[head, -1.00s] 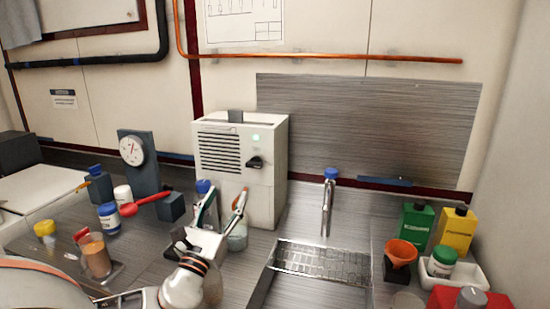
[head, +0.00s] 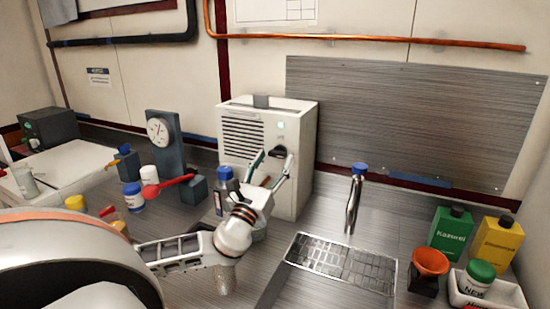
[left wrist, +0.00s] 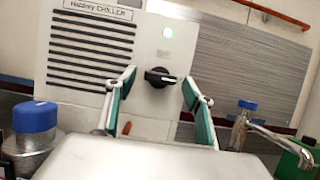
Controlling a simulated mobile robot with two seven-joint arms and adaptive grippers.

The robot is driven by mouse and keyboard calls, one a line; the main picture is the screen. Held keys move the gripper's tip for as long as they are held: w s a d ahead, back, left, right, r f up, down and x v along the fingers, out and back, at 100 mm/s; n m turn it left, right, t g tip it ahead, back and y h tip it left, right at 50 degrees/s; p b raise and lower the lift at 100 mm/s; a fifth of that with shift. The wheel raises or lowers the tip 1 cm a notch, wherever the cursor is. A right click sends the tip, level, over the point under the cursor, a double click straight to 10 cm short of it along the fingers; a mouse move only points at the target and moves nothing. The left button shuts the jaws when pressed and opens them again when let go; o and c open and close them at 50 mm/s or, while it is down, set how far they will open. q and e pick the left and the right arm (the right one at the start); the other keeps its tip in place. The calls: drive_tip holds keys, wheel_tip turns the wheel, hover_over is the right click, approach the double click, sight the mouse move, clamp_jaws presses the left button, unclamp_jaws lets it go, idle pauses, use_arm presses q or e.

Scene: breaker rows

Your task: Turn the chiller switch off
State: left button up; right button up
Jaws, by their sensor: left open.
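The chiller (head: 262,140) is a white box with a vent grille, standing against the back wall. It also shows in the left wrist view (left wrist: 65,75), with a label reading CHILLER. Its switch is a black rotary knob (left wrist: 160,77) with its pointer roughly level; the knob also shows in the head view (head: 278,151). A green light (left wrist: 167,32) is lit above it. My left gripper (head: 272,158) is open in front of the chiller. In the left wrist view its fingers (left wrist: 160,85) stand apart on either side of the knob, not visibly touching it. My right gripper is out of view.
A tap (head: 354,195) and a drain grid (head: 340,262) lie right of the chiller. A blue-capped bottle (head: 222,190) stands close left of my gripper. A dial gauge (head: 158,132), red-handled tool (head: 165,186) and jars crowd the left. Green (head: 451,235) and yellow (head: 497,243) containers stand right.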

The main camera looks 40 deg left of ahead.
use_arm(q)
drive_tip(key=shift+w+a+r, duration=0.2)
drive_tip(key=shift+w+r, duration=0.05)
drive_tip(key=shift+w, duration=0.4)
drive_tip(key=c, duration=1.1)
